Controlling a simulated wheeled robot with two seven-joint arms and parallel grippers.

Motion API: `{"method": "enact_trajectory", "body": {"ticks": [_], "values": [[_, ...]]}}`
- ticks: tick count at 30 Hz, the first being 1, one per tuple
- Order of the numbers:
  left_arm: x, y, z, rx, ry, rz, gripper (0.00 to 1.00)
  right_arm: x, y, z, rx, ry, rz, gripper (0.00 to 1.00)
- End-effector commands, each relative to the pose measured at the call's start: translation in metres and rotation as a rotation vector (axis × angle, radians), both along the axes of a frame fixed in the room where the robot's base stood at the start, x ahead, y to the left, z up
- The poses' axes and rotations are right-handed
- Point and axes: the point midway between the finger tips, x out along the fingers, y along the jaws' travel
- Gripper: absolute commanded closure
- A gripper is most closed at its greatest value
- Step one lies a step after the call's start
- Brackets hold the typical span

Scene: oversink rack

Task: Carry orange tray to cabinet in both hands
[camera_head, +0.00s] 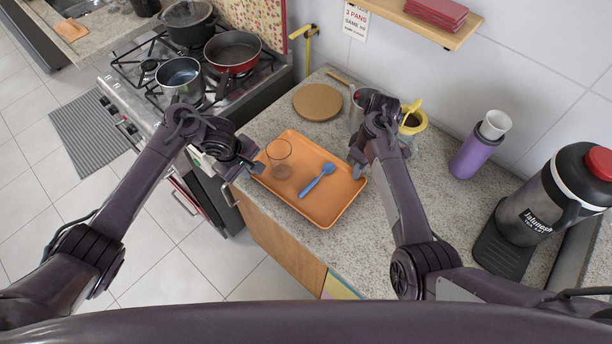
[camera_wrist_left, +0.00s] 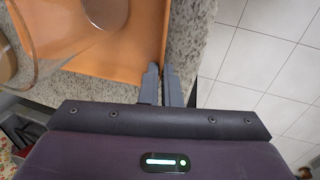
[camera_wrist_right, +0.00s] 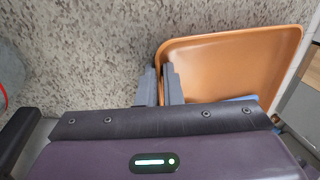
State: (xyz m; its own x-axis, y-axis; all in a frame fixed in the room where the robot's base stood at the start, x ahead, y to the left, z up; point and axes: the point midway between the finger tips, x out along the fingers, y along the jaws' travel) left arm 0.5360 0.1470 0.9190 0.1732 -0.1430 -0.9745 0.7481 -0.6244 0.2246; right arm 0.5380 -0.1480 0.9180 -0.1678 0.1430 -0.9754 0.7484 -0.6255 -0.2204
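The orange tray (camera_head: 318,212) is at the counter's front, beside the stove. It looks level, and I cannot tell whether it touches the counter. A clear glass (camera_head: 279,160) and a blue utensil (camera_head: 318,180) are on it. My left gripper (camera_head: 251,168) is at the tray's left rim; in the left wrist view its fingers (camera_wrist_left: 161,86) are close together with the rim (camera_wrist_left: 166,40) between them. My right gripper (camera_head: 357,170) is at the right rim; in the right wrist view its fingers (camera_wrist_right: 160,86) are close together on the rim (camera_wrist_right: 159,58). No cabinet interior shows.
The stove (camera_head: 150,75) with several pots stands left of the tray. A round wooden board (camera_head: 317,102), a metal cup (camera_head: 358,112) and a yellow-rimmed jar (camera_head: 412,122) are behind it. A purple bottle (camera_head: 474,155) and a large jug (camera_head: 545,200) stand right. The floor (camera_head: 180,255) is clear.

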Motion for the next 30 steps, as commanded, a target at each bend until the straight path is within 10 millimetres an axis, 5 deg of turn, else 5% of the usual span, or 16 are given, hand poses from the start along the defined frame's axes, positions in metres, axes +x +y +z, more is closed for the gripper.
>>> {"method": "enact_trajectory", "body": {"ticks": [16, 30], "values": [[0.0, -0.002, 0.004, -0.004, -0.001, 0.001, 1.0, -0.004, 0.003, 0.0, 0.003, 0.013, 0.006, 1.0], [0.001, -0.004, 0.049, -0.008, -0.005, 0.001, 1.0, -0.003, 0.003, 0.045, 0.003, 0.009, 0.008, 1.0]]}}
